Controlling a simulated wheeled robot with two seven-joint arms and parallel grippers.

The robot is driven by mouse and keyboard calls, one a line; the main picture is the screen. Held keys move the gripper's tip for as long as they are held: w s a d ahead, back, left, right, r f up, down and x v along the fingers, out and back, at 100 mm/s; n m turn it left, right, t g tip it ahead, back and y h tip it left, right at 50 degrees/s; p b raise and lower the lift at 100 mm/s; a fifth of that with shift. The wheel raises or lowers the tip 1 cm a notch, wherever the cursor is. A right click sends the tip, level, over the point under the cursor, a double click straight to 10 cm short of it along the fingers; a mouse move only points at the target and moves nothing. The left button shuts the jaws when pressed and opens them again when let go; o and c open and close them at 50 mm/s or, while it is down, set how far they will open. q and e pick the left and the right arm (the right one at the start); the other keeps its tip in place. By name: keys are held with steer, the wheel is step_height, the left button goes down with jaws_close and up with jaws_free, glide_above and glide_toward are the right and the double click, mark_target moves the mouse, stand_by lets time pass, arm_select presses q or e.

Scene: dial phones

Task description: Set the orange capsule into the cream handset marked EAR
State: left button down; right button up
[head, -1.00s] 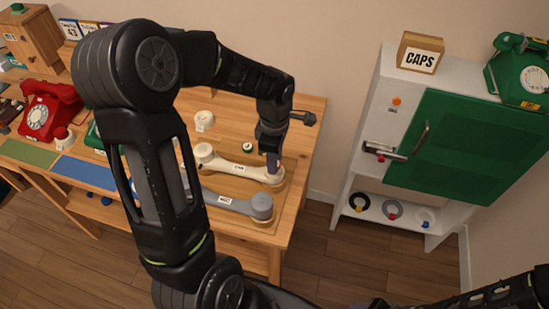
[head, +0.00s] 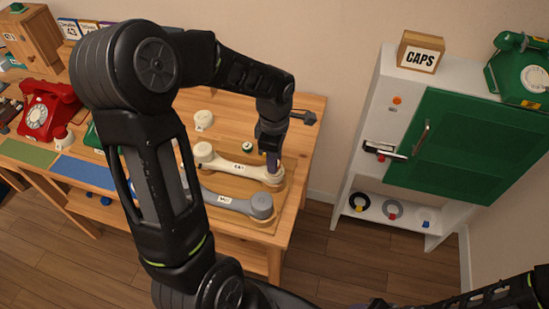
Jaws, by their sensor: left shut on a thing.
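The cream handset (head: 238,167) lies on the wooden bench, its dark label too small to read surely. My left gripper (head: 273,167) points down at the handset's right end cup, with its fingertips at or just above it. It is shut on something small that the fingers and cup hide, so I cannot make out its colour. What seems to be part of my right gripper (head: 372,304) shows at the bottom edge, mostly cut off.
A grey handset (head: 230,203) lies just in front of the cream one. A red phone (head: 45,113) is at the left. A white cabinet (head: 372,115) with a green door and an orange round (head: 397,100) stands right.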

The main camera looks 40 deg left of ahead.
arm_select(q)
steer(key=shift+b, duration=0.4)
stand_by(0.7)
steer(key=shift+f+b, duration=0.55)
steer(key=shift+f, duration=0.05)
steer(key=c, duration=1)
jaws_free()
steer(key=shift+r, duration=0.1)
step_height(320, 180, up, 8)
steer(key=shift+f+b, duration=0.15)
steer(key=shift+b, duration=0.2)
